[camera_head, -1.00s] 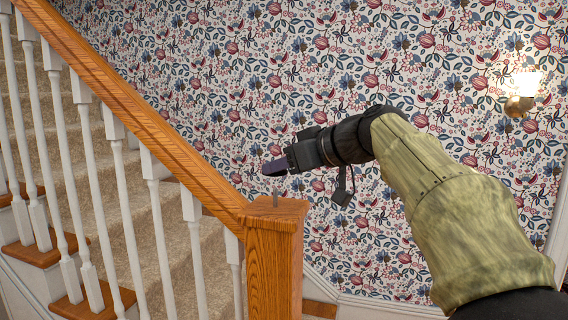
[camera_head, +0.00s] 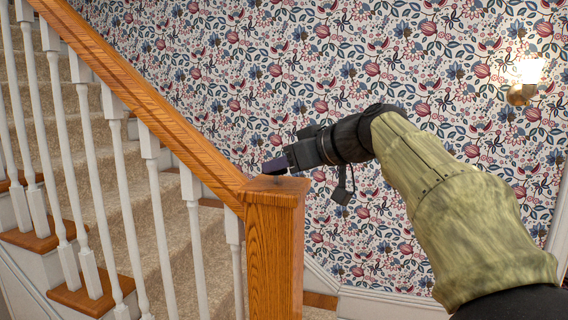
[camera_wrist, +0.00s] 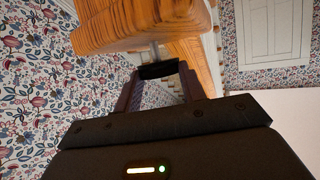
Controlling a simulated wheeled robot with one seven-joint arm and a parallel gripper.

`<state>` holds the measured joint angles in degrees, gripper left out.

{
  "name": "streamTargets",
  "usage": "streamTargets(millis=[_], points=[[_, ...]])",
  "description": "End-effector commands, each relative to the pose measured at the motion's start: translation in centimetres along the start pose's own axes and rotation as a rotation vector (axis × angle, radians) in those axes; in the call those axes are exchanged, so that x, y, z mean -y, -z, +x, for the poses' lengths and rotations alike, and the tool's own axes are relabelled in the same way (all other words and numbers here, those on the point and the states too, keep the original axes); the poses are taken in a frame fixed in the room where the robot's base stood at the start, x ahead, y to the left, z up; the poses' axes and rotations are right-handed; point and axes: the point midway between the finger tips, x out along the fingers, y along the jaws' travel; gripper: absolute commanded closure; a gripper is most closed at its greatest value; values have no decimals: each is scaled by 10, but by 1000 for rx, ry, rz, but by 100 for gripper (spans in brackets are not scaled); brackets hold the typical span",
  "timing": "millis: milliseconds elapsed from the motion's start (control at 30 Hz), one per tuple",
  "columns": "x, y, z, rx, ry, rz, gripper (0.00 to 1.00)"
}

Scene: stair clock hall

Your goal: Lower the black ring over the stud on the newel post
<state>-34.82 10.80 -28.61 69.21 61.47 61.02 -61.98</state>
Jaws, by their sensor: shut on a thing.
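The wooden newel post (camera_head: 274,250) stands at the foot of the handrail. Its square top shows in the wrist view (camera_wrist: 125,28). My gripper (camera_head: 275,166) is just above the post top in the head view. In the wrist view my gripper (camera_wrist: 159,88) is shut on the black ring (camera_wrist: 158,70), held between the fingertips. The grey metal stud (camera_wrist: 155,50) stands out from the post top and meets the ring's outline. I cannot tell whether its tip is inside the ring. In the head view the ring and stud are a small dark patch under the fingers.
The sloping wooden handrail (camera_head: 160,115) joins the post from the upper left, close to my fingers. White balusters (camera_head: 115,200) and carpeted stairs lie left of the post. Patterned wallpaper (camera_head: 320,70) is behind, with a lit wall lamp (camera_head: 524,80) at right.

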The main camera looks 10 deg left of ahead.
Motion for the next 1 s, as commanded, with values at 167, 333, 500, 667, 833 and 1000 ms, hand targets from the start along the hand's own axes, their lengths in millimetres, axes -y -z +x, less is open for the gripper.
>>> streamTargets(millis=[167,333,500,667,833,1000], points=[[0,-9,3,-1,-1,0,87],[0,-11,4,-1,-1,0,87],[0,-11,4,-1,0,0,87],[0,-11,4,-1,0,0,87],[0,-12,2,-2,-1,1,87],[0,-11,1,-1,0,1,87]])
